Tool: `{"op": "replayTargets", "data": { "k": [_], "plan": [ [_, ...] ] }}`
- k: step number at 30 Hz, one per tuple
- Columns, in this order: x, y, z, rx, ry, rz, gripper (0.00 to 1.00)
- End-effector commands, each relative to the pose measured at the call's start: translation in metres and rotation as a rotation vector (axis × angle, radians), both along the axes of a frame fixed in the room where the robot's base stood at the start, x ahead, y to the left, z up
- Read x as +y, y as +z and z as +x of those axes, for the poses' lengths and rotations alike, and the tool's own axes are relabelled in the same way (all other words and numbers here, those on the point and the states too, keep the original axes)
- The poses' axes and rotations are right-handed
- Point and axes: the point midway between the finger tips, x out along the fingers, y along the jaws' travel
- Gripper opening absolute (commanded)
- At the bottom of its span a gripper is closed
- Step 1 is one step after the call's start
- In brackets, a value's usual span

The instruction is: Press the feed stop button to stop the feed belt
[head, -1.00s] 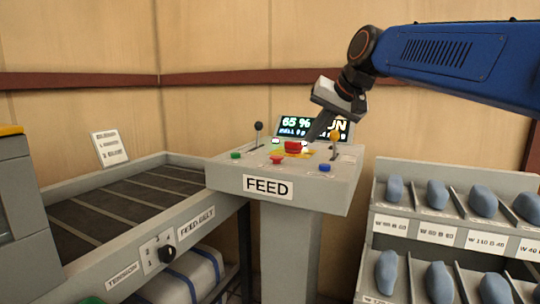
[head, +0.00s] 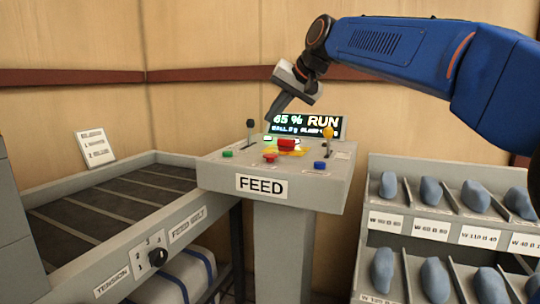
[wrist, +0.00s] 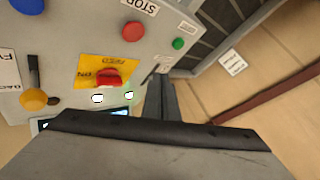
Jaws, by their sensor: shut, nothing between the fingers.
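The grey FEED console (head: 225,170) stands in the middle of the head view. A small red button (head: 270,158) sits near its front edge; in the wrist view this red button (wrist: 133,31) lies beside a STOP label (wrist: 145,5). A larger red control (head: 286,144) sits behind it on a yellow plate (wrist: 90,66). The display (head: 310,124) reads RUN and 65 %. My gripper (head: 270,117) is shut and empty, pointing down above the back left of the console, apart from both red controls. In the wrist view its fingers (wrist: 160,82) point toward the black lever.
A black lever (head: 250,130) and an orange-knobbed lever (head: 328,135) rise from the console. A green button (head: 227,154) and a blue button (head: 320,165) sit near its front. The feed belt (head: 100,212) is at left, a bin rack (head: 450,169) at right.

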Motion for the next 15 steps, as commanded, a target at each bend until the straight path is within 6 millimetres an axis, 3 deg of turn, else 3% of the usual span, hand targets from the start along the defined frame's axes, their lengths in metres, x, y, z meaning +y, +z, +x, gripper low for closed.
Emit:
{"op": "replayTargets", "data": {
  "k": [15],
  "plan": [
    [0.000,-0.060,0.000,0.002,-0.001,-0.001,0.00]
  ]
}}
